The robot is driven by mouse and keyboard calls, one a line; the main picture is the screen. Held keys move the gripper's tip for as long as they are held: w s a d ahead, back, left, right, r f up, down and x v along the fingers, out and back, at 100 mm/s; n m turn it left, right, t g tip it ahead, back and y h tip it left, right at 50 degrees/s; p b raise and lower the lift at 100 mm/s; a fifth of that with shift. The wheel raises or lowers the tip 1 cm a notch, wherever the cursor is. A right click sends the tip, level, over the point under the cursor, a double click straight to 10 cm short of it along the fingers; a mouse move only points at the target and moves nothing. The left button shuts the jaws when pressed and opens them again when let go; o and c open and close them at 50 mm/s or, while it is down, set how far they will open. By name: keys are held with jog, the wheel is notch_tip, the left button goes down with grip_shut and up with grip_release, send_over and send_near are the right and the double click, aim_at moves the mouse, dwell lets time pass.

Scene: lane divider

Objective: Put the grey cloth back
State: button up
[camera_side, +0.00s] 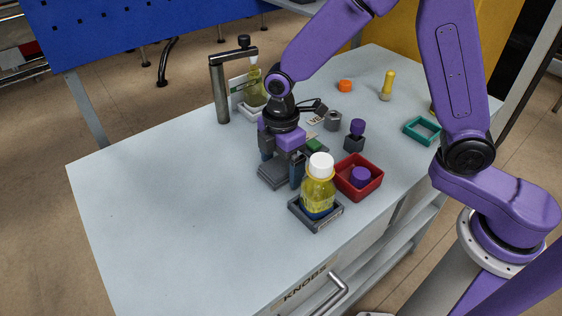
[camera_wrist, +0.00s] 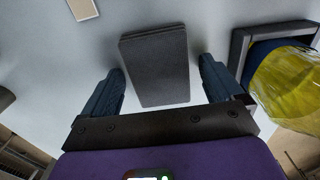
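The grey cloth (camera_wrist: 158,68) is a flat, dark grey folded rectangle on the table. In the wrist view it lies between the two fingers of my gripper (camera_wrist: 165,85), with a gap visible on each side. In the side view the cloth (camera_side: 273,175) lies under and in front of my gripper (camera_side: 282,168), partly covered by it. The gripper is open and points down close to the table. I cannot tell whether the fingertips touch the table.
A yellow bottle with a white cap (camera_side: 318,188) stands in a dark tray (camera_side: 328,222) just right of my gripper. A red box (camera_side: 371,190) holds a purple knob (camera_side: 361,177). A dark post frame (camera_side: 219,92) stands behind. The left and front table is clear.

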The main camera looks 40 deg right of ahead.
aim_at(281, 165)
notch_tip(281, 165, up, 12)
jog(key=shift+r, duration=0.2)
dwell(0.4)
jog(key=s+d+f+m, duration=0.1)
jog(key=s+d+m, duration=0.1)
jog(key=s+d, duration=0.5)
jog(key=s+d+f+m, duration=0.2)
jog(key=s+d, duration=0.6)
jog(key=s, duration=0.8)
jog(key=shift+s+d+f+m, duration=0.15)
jog(key=shift+s+f+m, duration=0.15)
jog(key=shift+m, duration=0.4)
